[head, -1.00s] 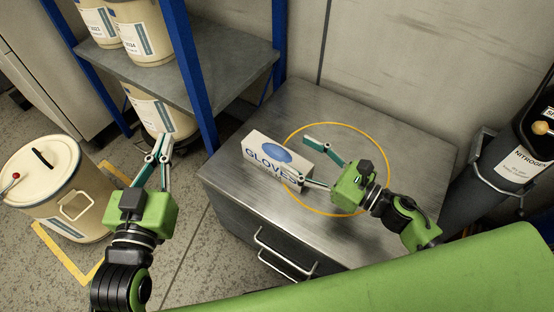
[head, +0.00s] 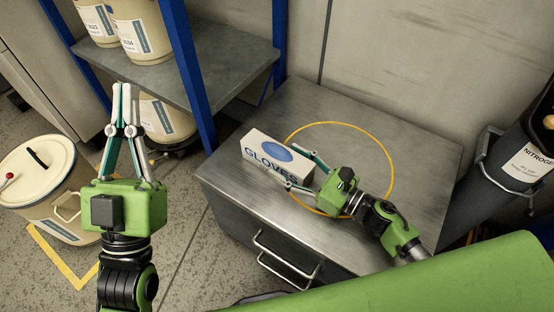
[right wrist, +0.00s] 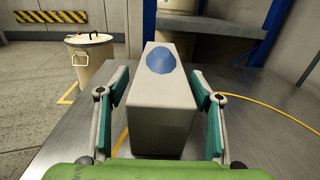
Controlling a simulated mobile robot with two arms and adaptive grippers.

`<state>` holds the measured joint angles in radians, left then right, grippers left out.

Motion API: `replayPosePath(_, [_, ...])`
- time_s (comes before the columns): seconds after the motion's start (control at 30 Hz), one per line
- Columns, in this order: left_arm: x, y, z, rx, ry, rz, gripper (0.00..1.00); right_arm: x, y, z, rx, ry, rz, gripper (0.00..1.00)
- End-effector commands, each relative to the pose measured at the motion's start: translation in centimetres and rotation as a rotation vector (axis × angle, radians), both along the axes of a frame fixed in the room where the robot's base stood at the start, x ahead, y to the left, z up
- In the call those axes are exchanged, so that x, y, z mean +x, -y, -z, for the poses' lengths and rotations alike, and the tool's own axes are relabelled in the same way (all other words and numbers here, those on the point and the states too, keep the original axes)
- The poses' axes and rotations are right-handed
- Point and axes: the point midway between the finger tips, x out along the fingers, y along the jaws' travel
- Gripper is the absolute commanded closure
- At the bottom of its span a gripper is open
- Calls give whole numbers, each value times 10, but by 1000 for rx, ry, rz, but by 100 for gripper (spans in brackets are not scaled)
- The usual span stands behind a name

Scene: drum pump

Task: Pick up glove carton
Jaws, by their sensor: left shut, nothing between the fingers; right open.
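The glove carton (head: 265,150) is a white box with a blue oval and the word GLOVES, resting on the grey metal cabinet top at its left side. My right gripper (head: 303,170) is open at the carton's right end. My left gripper (head: 125,92) is shut and empty, raised over the floor at the left, in front of the shelf.
The cabinet top (head: 420,150) is bare right of the carton, with a yellow ring (head: 388,160) marked on it. A blue-posted shelf (head: 205,75) with drums stands at the back left. A lidded drum (head: 50,215) is on the floor at left. A dark nitrogen cylinder (head: 515,150) stands at right.

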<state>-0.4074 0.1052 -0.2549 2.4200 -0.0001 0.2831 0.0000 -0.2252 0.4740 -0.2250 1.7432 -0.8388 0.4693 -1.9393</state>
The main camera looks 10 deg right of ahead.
Motion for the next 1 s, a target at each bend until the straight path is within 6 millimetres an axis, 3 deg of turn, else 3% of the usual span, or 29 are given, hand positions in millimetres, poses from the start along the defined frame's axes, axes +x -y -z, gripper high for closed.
replayPosePath(0.23, [-10, -1, -10, -19, 65, 4, 100, 27, -24, 0, 1, 2, 0, 40])
replayPosePath(0.53, [-13, -2, -13, -23, 82, 4, 100, 30, -27, 0, 0, 0, 1, 40])
replayPosePath(0.73, [-12, -2, -13, -23, 79, 5, 100, 30, -27, 0, -1, 1, 1, 92])
replayPosePath(1.0, [-12, -1, -12, -23, 77, 6, 100, 31, -27, -2, 1, 3, 0, 92])
